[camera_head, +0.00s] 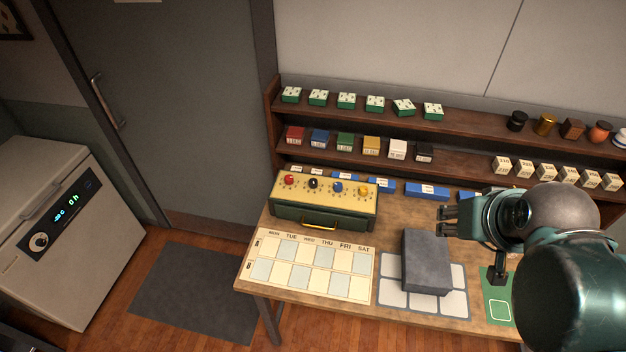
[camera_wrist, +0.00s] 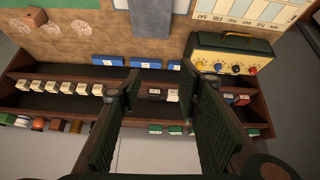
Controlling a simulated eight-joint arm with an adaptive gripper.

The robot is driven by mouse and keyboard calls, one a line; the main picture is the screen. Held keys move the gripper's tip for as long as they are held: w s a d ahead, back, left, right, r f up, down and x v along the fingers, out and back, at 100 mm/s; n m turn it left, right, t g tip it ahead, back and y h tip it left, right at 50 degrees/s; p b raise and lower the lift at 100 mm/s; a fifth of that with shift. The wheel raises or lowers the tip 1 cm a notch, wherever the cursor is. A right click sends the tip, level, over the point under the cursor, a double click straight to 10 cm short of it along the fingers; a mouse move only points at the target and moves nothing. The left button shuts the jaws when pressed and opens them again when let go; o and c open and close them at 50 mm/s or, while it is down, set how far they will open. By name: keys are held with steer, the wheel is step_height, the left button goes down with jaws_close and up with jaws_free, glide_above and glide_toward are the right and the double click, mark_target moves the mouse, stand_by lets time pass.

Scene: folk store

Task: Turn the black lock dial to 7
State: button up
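The black lock dial (camera_head: 313,183) is a small round knob on the sloped cream face of a green and cream lock box (camera_head: 292,211). It sits between a red dial (camera_head: 289,180) and a blue dial (camera_head: 337,187); a yellow dial (camera_head: 362,191) is at the right end. In the wrist view the black dial (camera_wrist: 235,69) is upside down and right of the fingers. The digit it points to is too small to read. My gripper (camera_head: 447,219) is right of the box, above the table and apart from it. Its fingers (camera_wrist: 160,82) are spread and empty.
A grey block (camera_head: 426,262) stands on the table below my gripper. A weekday chart (camera_head: 305,268) lies in front of the lock box. Shelves (camera_head: 460,118) with small boxes and jars rise behind. A yellow handle (camera_head: 321,224) juts from the box's front.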

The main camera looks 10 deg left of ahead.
steer(key=w+a+r+n+g, duration=0.1)
steer(key=w+a+n+g, duration=0.1)
steer(key=w+a+n, duration=0.75)
steer(key=n+g+b, duration=0.1)
steer(key=n+g, duration=0.3)
steer(key=n, duration=0.5)
glide_above(313, 181)
steer(key=f, duration=2)
steer(key=shift+s+d+f, duration=0.2)
steer(key=shift+d, duration=0.1)
steer(key=shift+a+f+n, duration=0.25)
steer(key=shift+w+f, duration=0.2)
steer(key=shift+f, duration=3.7)
steer(key=c, duration=0.9)
